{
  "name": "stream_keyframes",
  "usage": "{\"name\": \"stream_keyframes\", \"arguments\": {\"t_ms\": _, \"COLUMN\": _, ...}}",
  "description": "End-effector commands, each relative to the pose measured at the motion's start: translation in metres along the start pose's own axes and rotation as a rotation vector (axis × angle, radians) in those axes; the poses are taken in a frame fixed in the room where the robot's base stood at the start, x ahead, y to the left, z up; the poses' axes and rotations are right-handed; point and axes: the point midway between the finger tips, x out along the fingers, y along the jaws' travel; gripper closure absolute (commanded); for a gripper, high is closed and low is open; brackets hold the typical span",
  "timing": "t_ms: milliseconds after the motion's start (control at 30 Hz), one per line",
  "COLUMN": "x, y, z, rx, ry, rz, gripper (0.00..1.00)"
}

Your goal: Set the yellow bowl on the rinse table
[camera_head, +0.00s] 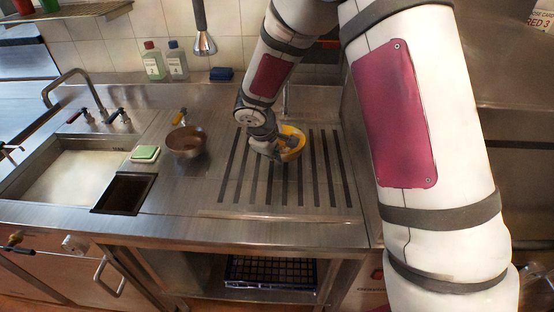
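The yellow bowl (298,148) is over the slatted drainboard of the steel rinse table (210,228). It looks tilted, with its inside partly turned toward the camera. My gripper (280,150) is at the bowl's left side, with a finger across its inside, and appears shut on its rim. The arm hides part of the bowl and the fingertips are small. I cannot tell whether the bowl's underside touches the slats.
A brown metal bowl (186,143) stands left of the slats. A green sponge (145,153), a dark square opening (124,192) and a sink (68,176) lie farther left. Bottles (153,62) and a blue block (221,74) stand at the back. A sprayer (203,42) hangs above.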

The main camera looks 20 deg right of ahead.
Motion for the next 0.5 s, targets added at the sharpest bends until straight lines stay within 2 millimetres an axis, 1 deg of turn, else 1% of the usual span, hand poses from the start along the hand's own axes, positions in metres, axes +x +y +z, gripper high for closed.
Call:
{"name": "stream_keyframes", "arguments": {"t_ms": 33, "x": 0.003, "y": 0.006, "z": -0.001, "rx": 0.003, "ry": 0.0, "rz": 0.0, "gripper": 1.0}}
{"name": "stream_keyframes", "arguments": {"t_ms": 167, "x": 0.008, "y": 0.012, "z": -0.002, "rx": 0.0, "ry": 0.0, "rz": 0.0, "gripper": 1.0}}
{"name": "stream_keyframes", "arguments": {"t_ms": 400, "x": 0.032, "y": -0.001, "z": -0.002, "rx": -0.003, "ry": -0.001, "rz": -0.002, "gripper": 1.0}}
{"name": "stream_keyframes", "arguments": {"t_ms": 500, "x": 0.038, "y": -0.002, "z": -0.002, "rx": 0.0, "ry": -0.001, "rz": 0.0, "gripper": 1.0}}
